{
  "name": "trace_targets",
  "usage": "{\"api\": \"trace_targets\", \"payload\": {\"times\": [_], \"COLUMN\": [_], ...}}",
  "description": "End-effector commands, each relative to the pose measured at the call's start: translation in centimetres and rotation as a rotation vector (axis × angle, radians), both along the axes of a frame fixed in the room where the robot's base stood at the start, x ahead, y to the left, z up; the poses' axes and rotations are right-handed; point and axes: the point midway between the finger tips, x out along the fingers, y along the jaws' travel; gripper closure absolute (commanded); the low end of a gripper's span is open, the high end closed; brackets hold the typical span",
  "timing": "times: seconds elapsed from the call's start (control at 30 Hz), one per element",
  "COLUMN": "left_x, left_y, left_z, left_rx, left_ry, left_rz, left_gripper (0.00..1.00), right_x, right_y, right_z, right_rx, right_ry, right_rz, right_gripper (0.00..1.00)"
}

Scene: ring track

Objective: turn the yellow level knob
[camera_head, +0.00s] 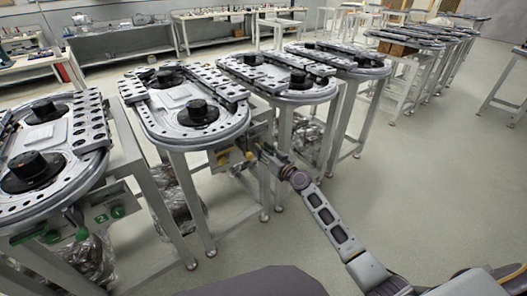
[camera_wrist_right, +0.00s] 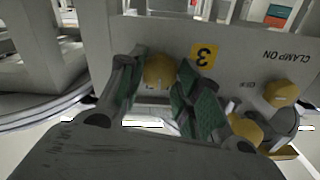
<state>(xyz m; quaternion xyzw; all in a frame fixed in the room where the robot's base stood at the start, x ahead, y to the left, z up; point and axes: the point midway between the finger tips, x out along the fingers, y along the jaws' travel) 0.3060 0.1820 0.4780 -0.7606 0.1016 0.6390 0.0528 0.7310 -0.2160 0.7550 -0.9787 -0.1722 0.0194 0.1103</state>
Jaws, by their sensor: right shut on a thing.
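A round yellow knob (camera_wrist_right: 160,71) sits on a grey panel (camera_wrist_right: 225,50) in the right wrist view, left of a yellow label with a 3. My right gripper (camera_wrist_right: 163,95), with green finger pads, is shut on this knob, one finger on each side. The writing under the knob is mostly hidden, so I cannot read its name. In the head view my right arm reaches to the panel under a ring track, and the gripper (camera_head: 254,150) is small there. The left gripper is not in view.
More yellow knobs (camera_wrist_right: 281,93) and (camera_wrist_right: 244,128) are close on the right, near the "CLAMP ON" print. Ring tracks on white legged stands (camera_head: 205,130) fill the left and middle. Another panel has green knobs (camera_head: 117,212). The floor (camera_head: 430,170) at right is clear.

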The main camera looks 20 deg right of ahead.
Motion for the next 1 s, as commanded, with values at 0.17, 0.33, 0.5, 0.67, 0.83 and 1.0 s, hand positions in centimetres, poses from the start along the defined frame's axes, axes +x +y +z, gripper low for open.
{"api": "trace_targets", "payload": {"times": [0.17, 0.33, 0.5, 0.67, 0.83, 1.0], "left_x": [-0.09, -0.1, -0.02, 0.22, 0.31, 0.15], "left_y": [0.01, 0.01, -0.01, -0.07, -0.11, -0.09], "left_z": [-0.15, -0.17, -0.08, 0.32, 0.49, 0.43], "left_rx": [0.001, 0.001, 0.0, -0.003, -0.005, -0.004], "left_ry": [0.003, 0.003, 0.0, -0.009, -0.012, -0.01], "left_rz": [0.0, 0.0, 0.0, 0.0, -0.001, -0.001], "left_gripper": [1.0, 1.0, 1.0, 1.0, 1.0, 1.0], "right_x": [-0.01, -0.01, -0.02, -0.01, -0.01, -0.01], "right_y": [-0.01, -0.02, -0.02, -0.02, -0.04, -0.06], "right_z": [-0.01, -0.02, -0.04, -0.06, -0.07, -0.07], "right_rx": [0.001, 0.016, 0.055, 0.117, 0.21, 0.322], "right_ry": [0.0, 0.006, 0.02, 0.043, 0.077, 0.117], "right_rz": [0.0, 0.0, 0.0, 0.0, -0.001, -0.001], "right_gripper": [0.9, 0.9, 0.9, 0.9, 0.9, 0.9]}}
